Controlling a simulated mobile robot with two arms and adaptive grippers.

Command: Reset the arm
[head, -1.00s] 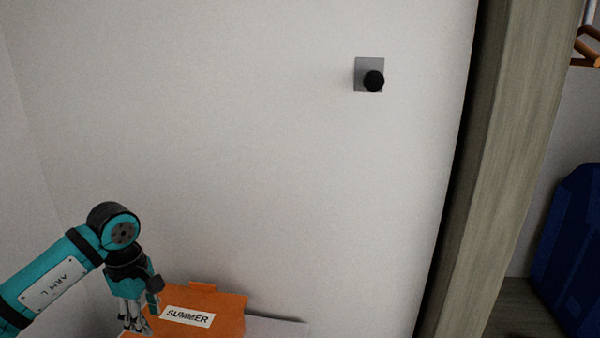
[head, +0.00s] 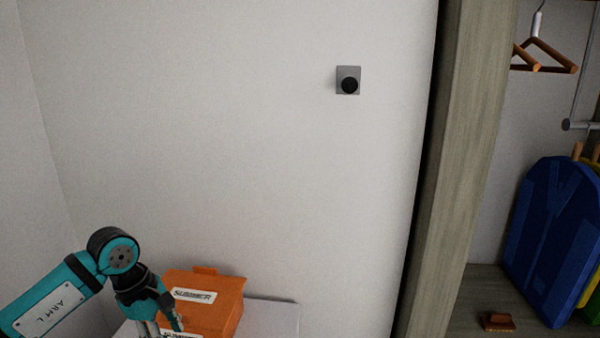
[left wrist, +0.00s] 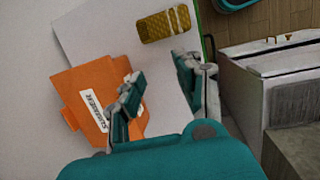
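My left arm comes in at the lower left of the head view. Its gripper (head: 165,328) is partly cut off by the bottom edge, just in front of an orange box (head: 228,310) labelled "SUMMER". In the left wrist view the left gripper (left wrist: 160,85) has its two fingers apart with nothing between them. The orange box (left wrist: 83,75) lies to the left of the fingers there. My right gripper is in neither view.
The box sits on a white surface (head: 272,318) against a pale wall with a black knob (head: 348,86). A wooden wardrobe side (head: 455,150) stands right, with hangers (head: 548,55), a blue garment (head: 555,235) and a brown brush-like item (head: 497,321) inside. A yellow patterned object (left wrist: 165,24) lies beyond the fingers.

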